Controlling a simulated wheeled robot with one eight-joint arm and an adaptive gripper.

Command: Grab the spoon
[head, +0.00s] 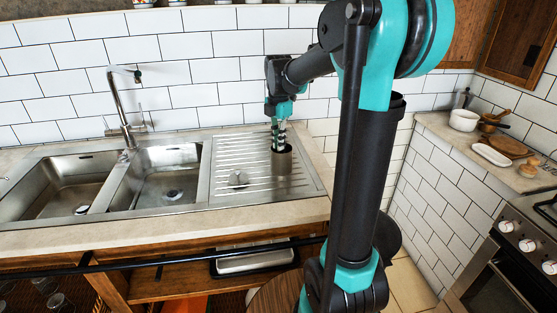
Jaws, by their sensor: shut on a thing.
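My gripper (281,141) points down over the ribbed metal drainboard to the right of the sink. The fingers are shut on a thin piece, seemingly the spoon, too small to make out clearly. The fingers and the holder's wall hide most of it. I cannot tell whether its lower end is still inside the holder.
A double sink (165,185) with a tall faucet (122,108) lies left of the drainboard (225,155). A small metal piece (237,178) sits left of the holder. A tiled wall rises close behind. The right counter holds a white pot (463,120) and boards, beside a stove (530,240).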

